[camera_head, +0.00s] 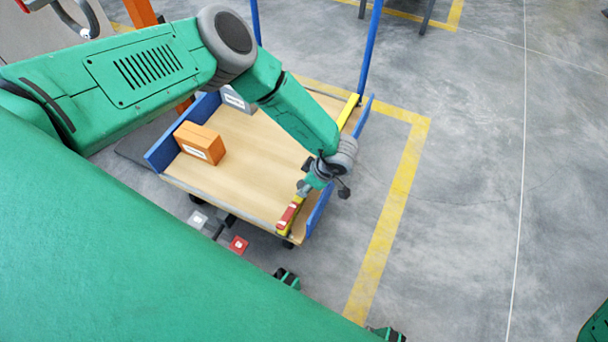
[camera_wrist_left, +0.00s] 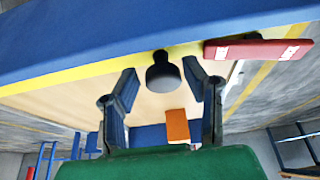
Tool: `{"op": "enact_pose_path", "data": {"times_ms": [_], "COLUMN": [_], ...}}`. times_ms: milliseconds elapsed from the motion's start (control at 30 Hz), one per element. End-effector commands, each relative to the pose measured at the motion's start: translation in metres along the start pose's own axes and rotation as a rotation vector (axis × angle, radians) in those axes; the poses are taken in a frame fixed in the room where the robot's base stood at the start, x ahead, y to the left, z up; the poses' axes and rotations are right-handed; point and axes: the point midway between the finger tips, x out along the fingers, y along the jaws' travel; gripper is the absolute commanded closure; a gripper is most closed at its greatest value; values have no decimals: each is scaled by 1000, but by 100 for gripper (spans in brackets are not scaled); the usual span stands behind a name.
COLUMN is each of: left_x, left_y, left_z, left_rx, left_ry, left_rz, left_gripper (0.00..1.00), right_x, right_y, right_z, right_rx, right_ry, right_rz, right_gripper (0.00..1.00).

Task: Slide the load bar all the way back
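The load bar (camera_head: 347,112) is a long yellow bar along the right side of a wooden cart deck, inside a low blue side wall (camera_head: 319,211). A red piece (camera_head: 288,216) sits at its near end; in the left wrist view the red piece (camera_wrist_left: 258,49) is at the upper right and the yellow bar (camera_wrist_left: 80,77) runs beside the blue wall. A black knob (camera_wrist_left: 163,72) shows between the fingers of my left gripper (camera_wrist_left: 160,80), which are spread and apart from it. In the head view my left gripper (camera_head: 325,180) is over the bar and hides part of it. My right gripper is not in view.
An orange box (camera_head: 201,143) and a grey box (camera_head: 238,100) stand at the cart's left side. The middle of the deck (camera_head: 250,165) is bare. A blue post (camera_head: 371,45) rises at the cart's far right corner. Open floor lies to the right.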

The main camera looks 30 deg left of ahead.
Motion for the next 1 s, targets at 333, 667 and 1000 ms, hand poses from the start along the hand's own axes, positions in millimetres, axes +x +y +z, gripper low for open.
{"op": "enact_pose_path", "data": {"times_ms": [333, 667, 1000], "left_x": [3, -52, -110], "left_y": [-1, 0, 1], "left_z": [-2, 2, 2], "left_rx": [1, 4, 2], "left_ry": [-9, 0, -3], "left_rz": [-3, 2, 0], "left_gripper": [50, 50, 50], "right_x": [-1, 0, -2], "right_y": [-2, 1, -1], "right_z": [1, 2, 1], "right_rx": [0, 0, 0], "right_ry": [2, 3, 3], "right_rz": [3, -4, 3], "right_gripper": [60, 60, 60]}}
